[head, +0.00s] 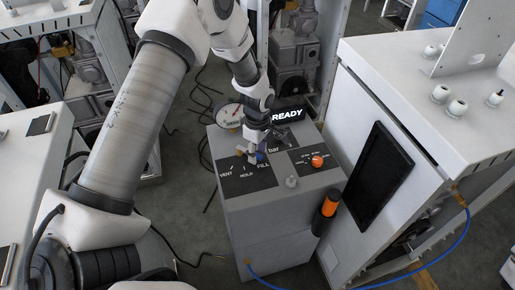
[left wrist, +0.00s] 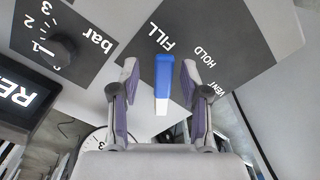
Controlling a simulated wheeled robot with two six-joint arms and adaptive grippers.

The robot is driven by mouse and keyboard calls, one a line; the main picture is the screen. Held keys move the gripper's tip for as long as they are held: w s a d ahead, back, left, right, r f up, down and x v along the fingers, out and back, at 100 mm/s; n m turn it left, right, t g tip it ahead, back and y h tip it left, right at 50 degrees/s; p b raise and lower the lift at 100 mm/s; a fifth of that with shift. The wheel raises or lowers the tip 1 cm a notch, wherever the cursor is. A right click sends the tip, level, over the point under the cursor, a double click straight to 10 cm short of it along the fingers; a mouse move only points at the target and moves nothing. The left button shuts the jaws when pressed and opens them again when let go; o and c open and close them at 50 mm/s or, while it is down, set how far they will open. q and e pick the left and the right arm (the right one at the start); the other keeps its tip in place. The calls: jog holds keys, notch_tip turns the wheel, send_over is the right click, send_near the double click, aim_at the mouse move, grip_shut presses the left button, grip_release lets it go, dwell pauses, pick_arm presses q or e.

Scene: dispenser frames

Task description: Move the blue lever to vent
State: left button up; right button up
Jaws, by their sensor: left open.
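The blue lever (head: 261,157) is on top of the grey dispenser box, by the FILL label on a black panel (head: 232,181). The panel reads VENT, HOLD and FILL from left to right in the head view. In the left wrist view the blue lever (left wrist: 163,84) stands between my spread fingers, with FILL just beyond it and VENT off to the right. My left gripper (head: 253,151) is open around the lever, with a gap on each side; it also shows in the left wrist view (left wrist: 159,76). In the head view it partly hides the lever. My right gripper is not in view.
A white cabinet (head: 350,120) stands close on the right.

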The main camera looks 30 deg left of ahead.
pick_arm(q)
jog(key=shift+s+d+r, duration=0.2)
jog(key=shift+s+r, duration=0.1)
jog(key=shift+s+d, duration=0.1)
jog(key=c, duration=0.5)
grip_shut()
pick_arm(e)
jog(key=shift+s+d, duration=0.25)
